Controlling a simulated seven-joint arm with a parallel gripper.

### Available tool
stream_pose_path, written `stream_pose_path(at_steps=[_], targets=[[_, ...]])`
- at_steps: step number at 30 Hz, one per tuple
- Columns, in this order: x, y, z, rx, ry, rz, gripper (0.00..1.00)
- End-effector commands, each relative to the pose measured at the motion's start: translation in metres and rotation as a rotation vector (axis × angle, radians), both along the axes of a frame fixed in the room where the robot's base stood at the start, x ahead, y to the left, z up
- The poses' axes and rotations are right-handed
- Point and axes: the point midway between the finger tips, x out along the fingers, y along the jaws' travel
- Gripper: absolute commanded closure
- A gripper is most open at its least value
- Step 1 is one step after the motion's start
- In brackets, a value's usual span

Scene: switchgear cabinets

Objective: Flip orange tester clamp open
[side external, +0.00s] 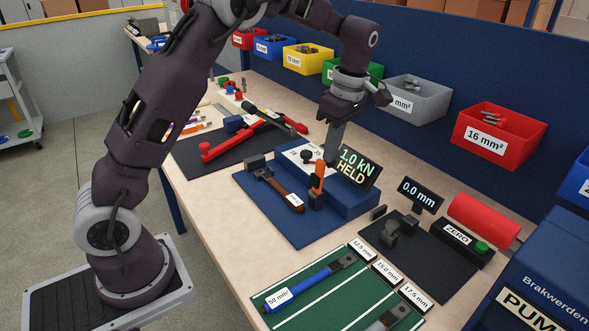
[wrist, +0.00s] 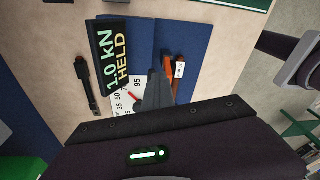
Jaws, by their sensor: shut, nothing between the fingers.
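The orange tester clamp (side external: 317,178) stands upright at the front of the blue tester (side external: 345,205). In the wrist view the clamp (wrist: 168,68) shows as a short orange bar beside my fingers. My gripper (side external: 331,158) points down just behind and above the clamp's top in the side view, shut and empty. The gripper's dark fingers (wrist: 156,88) also show in the wrist view, partly covering the dial scale. I cannot tell whether they touch the clamp. The tester display (side external: 355,168) reads "1.0 kN HELD". The white dial plate (wrist: 124,101) has a red pointer.
A brown-handled tool (side external: 284,194) lies on the blue mat left of the clamp. A gauge display (side external: 420,193) reads 0.0 mm on the right. A green mat (side external: 325,297) with tools is in front. Bins, including a red one (side external: 498,137), line the back.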

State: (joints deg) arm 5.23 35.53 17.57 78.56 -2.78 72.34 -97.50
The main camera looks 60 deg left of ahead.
Motion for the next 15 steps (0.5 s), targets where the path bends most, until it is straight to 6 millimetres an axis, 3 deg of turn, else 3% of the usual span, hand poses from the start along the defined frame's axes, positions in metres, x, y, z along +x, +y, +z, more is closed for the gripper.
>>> stream_pose_path(at_steps=[10,15], targets=[[0.006,-0.001,0.0,-0.001,-0.021,-0.003,1.0],[-0.007,-0.007,0.012,-0.001,-0.019,-0.004,1.0]])
